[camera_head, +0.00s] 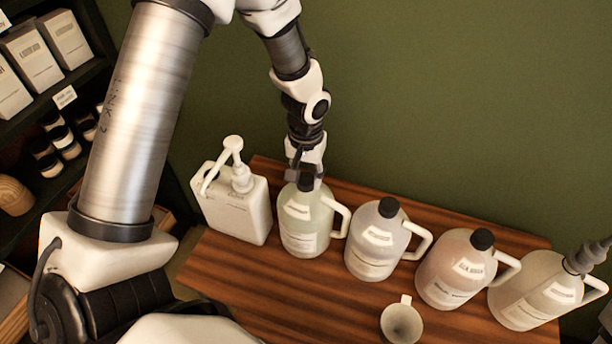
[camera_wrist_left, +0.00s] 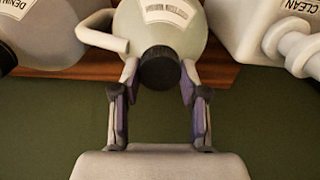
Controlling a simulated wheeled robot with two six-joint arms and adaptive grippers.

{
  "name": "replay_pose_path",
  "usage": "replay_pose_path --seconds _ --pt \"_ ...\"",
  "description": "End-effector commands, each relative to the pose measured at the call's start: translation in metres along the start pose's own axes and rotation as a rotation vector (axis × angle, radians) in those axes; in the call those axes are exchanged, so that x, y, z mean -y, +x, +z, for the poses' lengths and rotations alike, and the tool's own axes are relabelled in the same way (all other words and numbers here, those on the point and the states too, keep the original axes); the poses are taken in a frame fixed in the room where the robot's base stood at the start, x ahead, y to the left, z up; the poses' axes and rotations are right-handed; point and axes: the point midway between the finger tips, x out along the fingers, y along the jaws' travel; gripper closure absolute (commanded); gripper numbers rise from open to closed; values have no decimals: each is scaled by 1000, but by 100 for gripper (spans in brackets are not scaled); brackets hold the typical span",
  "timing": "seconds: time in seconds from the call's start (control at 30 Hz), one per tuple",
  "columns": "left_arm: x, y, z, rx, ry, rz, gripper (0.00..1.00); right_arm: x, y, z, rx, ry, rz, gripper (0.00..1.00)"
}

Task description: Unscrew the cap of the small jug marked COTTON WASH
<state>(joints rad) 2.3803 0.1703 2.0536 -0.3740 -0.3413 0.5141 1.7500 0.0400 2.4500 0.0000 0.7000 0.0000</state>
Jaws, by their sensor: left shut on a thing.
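My left gripper (camera_head: 305,174) reaches down from above onto the black cap (camera_head: 306,184) of a pale green jug (camera_head: 306,225) with a handle on its right. In the left wrist view its two fingers (camera_wrist_left: 159,75) are shut on either side of the cap (camera_wrist_left: 160,67), gripping it. The cap sits at the neck of the upright jug (camera_wrist_left: 150,37). The jug's label is too small and blurred to read surely, so I cannot confirm it says COTTON WASH. My right gripper is not in view.
A white pump container (camera_head: 232,205) stands close on the left. A whitish jug (camera_head: 377,240), a pinkish jug (camera_head: 455,270) and a cream jug with a grey top (camera_head: 535,290) stand to the right. A cup (camera_head: 401,322) is in front. The wooden table (camera_head: 215,290) is clear at front left.

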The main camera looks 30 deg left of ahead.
Motion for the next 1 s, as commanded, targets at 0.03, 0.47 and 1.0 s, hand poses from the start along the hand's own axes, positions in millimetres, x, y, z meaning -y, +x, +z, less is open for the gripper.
replay_pose_path --seconds 0.03,0.47,1.0 --pt "0 3 0 1 -40 0 98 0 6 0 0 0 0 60" --pt "0 3 1 1 -452 0 98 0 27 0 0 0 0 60" --pt "0 3 1 1 -1033 0 98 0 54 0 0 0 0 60"
